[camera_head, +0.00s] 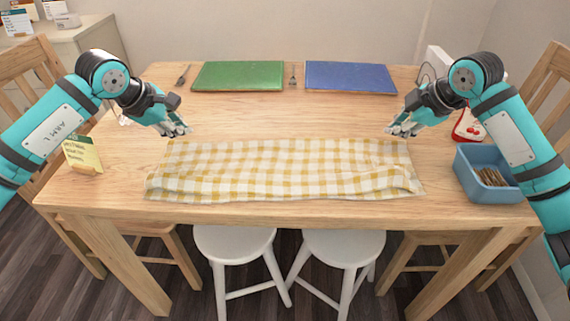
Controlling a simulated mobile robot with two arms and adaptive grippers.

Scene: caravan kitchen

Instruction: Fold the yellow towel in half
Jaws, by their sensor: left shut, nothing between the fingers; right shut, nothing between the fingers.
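The yellow and white checked towel (285,168) lies on the wooden table near its front edge, as a wide strip running left to right. Its near edge looks rounded and slightly raised, like a fold, and its right and left front corners are a little uneven. My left gripper (181,131) is shut and empty, just above the towel's far left corner. My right gripper (396,130) is shut and empty, near the towel's far right corner. Neither gripper holds the cloth.
A green placemat (238,75) and a blue placemat (350,77) lie at the back, with forks (292,76) beside them. A blue bin (490,176) stands at the right edge, a yellow note card (82,154) at the left. White stools (343,247) stand in front.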

